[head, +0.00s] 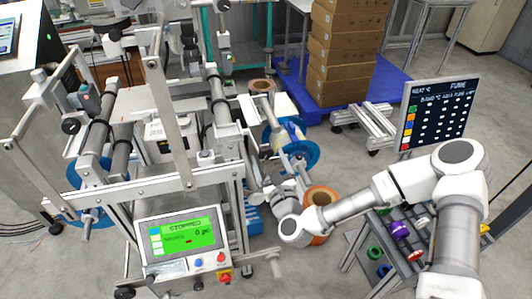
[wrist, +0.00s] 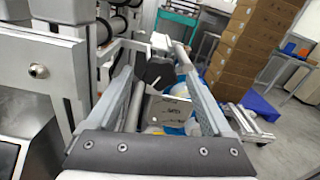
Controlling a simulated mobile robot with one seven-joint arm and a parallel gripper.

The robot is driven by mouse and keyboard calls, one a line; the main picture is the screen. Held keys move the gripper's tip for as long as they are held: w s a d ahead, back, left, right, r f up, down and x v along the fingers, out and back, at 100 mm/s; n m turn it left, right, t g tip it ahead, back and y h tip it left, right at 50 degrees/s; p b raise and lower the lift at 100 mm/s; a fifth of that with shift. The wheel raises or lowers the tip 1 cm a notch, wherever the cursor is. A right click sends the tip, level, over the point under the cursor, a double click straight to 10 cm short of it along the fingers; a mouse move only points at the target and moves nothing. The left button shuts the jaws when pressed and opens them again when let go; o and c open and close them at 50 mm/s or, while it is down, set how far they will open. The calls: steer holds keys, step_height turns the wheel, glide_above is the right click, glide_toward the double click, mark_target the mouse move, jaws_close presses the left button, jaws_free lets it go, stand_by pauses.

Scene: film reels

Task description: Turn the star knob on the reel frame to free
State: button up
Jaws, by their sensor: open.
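The star knob (wrist: 158,72), dark and lobed, is in the wrist view on the grey metal reel frame (wrist: 85,68). My gripper (wrist: 158,80) is open, with one finger on each side of the knob in the picture. I cannot tell whether either finger touches it. Nothing is held. In the head view, my gripper (head: 265,190) is at the right side of the reel frame (head: 150,192), partly hidden by my wrist. I cannot make out the knob there, nor read any marking of its setting.
A control panel (head: 183,238) on the frame reads STOPPED. Blue reels (head: 303,156) and an orange-brown roll (head: 322,197) are close to my arm. Stacked cartons (head: 345,55) stand behind on a blue pallet. A cart with coloured spools (head: 400,231) is at right. Bare floor lies between.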

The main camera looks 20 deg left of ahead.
steer(key=shift+w+a, duration=0.15)
steer(key=shift+w, duration=0.1)
jaws_close()
stand_by(0.5)
